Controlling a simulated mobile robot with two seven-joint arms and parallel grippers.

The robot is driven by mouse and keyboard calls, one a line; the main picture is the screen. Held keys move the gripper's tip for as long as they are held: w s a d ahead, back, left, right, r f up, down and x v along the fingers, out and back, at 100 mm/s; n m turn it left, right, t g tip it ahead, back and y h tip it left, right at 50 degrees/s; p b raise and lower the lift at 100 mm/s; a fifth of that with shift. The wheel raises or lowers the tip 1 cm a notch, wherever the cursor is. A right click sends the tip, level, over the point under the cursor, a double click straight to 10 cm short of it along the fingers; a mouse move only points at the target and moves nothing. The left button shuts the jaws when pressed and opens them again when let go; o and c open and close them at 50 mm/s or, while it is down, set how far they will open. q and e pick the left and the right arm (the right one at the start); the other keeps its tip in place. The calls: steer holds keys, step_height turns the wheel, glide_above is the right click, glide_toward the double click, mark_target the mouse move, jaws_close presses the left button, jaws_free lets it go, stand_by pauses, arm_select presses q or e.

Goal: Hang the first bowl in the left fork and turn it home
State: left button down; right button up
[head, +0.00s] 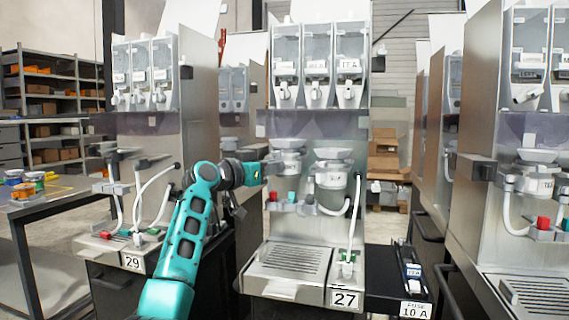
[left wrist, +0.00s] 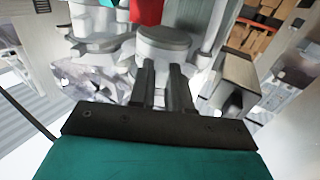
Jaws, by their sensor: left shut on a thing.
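My left gripper (head: 268,168) reaches in from the left at the dispenser numbered 27. Its fingers (left wrist: 165,80) are shut on a grey piece with a round end, which looks like part of the first bowl. In the head view the first bowl (head: 288,166) is at the left position, under the machine's front and right beside the gripper. The left fork and the bowl's seating in it are too small and hidden to tell. A second white bowl (head: 332,180) sits at the right position. My right gripper is not in view.
A white hose (head: 335,208) curves at the right. A slotted drip tray (head: 288,258) lies below. Dispenser 29 (head: 132,262) stands left, another dispenser (head: 530,205) right.

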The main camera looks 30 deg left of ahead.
arm_select(q)
steer(key=shift+m+h, duration=0.5)
steer(key=shift+h, duration=0.2)
steer(key=shift+a, duration=0.1)
steer(key=c, duration=1.4)
jaws_free()
steer(key=o, duration=0.4)
steer(key=shift+r, duration=0.1)
steer(key=shift+c, duration=0.2)
steer(key=shift+s+a, duration=0.1)
